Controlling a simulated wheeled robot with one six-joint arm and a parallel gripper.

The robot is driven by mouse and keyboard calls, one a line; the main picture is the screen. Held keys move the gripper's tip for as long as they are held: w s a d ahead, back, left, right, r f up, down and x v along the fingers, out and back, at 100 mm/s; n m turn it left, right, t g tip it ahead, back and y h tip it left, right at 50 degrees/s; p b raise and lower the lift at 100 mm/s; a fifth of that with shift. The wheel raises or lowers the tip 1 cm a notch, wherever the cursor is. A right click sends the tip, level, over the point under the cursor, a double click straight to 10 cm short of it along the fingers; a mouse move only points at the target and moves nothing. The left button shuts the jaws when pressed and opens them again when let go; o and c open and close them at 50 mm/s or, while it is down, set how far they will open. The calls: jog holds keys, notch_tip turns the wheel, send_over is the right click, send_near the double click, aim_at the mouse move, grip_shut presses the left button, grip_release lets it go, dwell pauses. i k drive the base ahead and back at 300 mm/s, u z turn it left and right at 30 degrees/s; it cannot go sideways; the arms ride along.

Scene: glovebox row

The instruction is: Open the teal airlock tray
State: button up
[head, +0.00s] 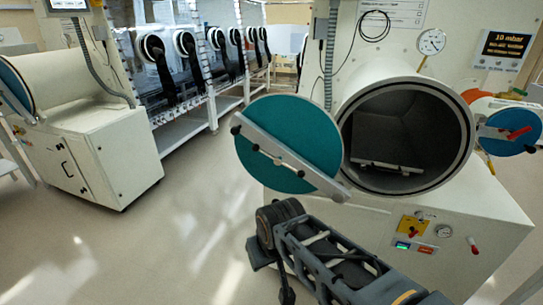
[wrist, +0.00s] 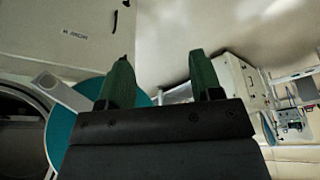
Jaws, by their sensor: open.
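The airlock chamber (head: 405,110) is a white cylinder, and its round mouth is open. Its teal round door (head: 275,125) is swung out to the left, with a pale bar across its face. Inside the dark chamber lies a grey tray (head: 386,166) with a light front edge. My arm is in front of the airlock, below the door; my gripper's fingers are not clear in the head view. In the wrist view my gripper (wrist: 158,72) has its two green fingers apart with nothing between them. The teal door also shows behind the left finger (wrist: 88,90), with the dark chamber mouth at far left.
A second, smaller teal door (head: 510,130) with a red handle is at the right. A control panel (head: 418,230) is on the white base cabinet. Another white airlock cabinet (head: 95,150) and a row of gloveboxes stand at left. The floor (head: 185,220) between is clear.

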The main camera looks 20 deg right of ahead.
aim_at(382, 140)
jog(key=z, duration=2.15)
jog(key=k, duration=1.05)
jog(key=u, duration=0.65)
jog(key=i, duration=1.35)
jog(key=z, duration=0.2)
